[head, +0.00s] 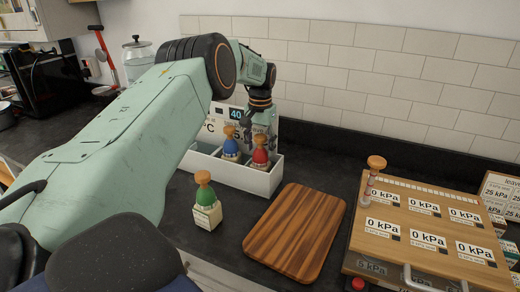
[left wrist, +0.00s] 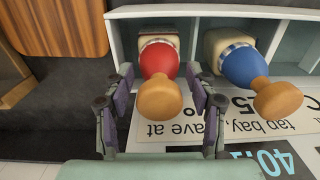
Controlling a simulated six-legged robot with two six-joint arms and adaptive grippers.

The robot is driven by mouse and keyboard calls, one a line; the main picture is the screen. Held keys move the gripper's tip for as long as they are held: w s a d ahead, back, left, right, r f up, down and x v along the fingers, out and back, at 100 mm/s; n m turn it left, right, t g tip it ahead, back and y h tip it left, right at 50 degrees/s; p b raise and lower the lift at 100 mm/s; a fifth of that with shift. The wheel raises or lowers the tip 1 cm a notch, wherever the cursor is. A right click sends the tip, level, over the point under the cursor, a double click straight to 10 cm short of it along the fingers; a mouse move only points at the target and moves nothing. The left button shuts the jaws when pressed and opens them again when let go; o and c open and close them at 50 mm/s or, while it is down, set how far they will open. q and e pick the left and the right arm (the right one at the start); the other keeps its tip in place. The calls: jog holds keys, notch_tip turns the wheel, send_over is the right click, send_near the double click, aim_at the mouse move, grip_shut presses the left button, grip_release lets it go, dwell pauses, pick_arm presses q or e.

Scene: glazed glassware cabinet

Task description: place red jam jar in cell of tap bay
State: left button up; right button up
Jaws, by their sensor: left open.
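The red jam jar (head: 260,160) with a wooden knob stands in a cell of the white tap bay (head: 262,184). In the left wrist view the red jar (left wrist: 159,60) stands upright against the cell's wall side. My left gripper (head: 262,136) is over the bay; in the left wrist view its open fingers (left wrist: 160,88) stand on either side of the red jar, with gaps visible. A blue jar (head: 231,147) stands in the neighbouring cell, also in the left wrist view (left wrist: 242,62). My right gripper is not in view.
A green jar (head: 206,203) stands on the dark counter in front of the bay. A wooden board (head: 295,232) lies right of it. A wooden box with kPa labels (head: 430,225) and an orange-knobbed jar (head: 372,174) are farther right. A tiled wall closes the back.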

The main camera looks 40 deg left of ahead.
pick_arm(q)
notch_tip(320, 180, up, 10)
jog(key=shift+d+r, duration=0.1)
jog(key=shift+r, duration=0.1)
jog(key=shift+s+d+r, duration=0.1)
jog(key=shift+s+r, duration=0.15)
jog(key=shift+r, duration=0.2)
